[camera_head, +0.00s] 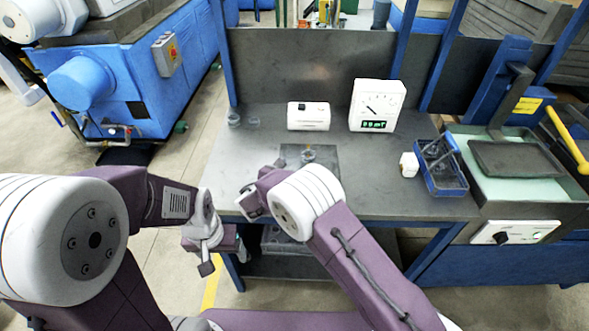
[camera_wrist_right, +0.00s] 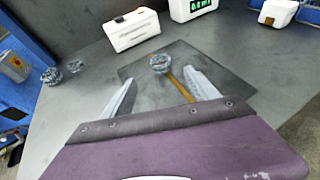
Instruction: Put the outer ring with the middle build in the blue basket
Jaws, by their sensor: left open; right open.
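One small metallic ring (camera_head: 308,156) lies on the dark square mat (camera_head: 325,172) on the table; it also shows in the right wrist view (camera_wrist_right: 160,63). Two more rings, (camera_head: 233,119) and (camera_head: 253,121), stand close together at the table's left; the wrist view shows them too, (camera_wrist_right: 51,76) and (camera_wrist_right: 74,65). I cannot tell their builds apart. The blue basket (camera_head: 448,192) sits at the table's right with dark things inside. My right gripper (camera_wrist_right: 165,88) is open and empty, short of the mat ring. My left gripper (camera_head: 206,252) is open, off the table's left front edge.
A white box (camera_head: 309,116) and a white gauge with a green display (camera_head: 377,105) stand at the back. A small white block (camera_head: 408,164) is beside the basket. A thin orange strip (camera_wrist_right: 181,87) lies between the mat ring and my right gripper. A green-topped machine (camera_head: 515,160) stands right.

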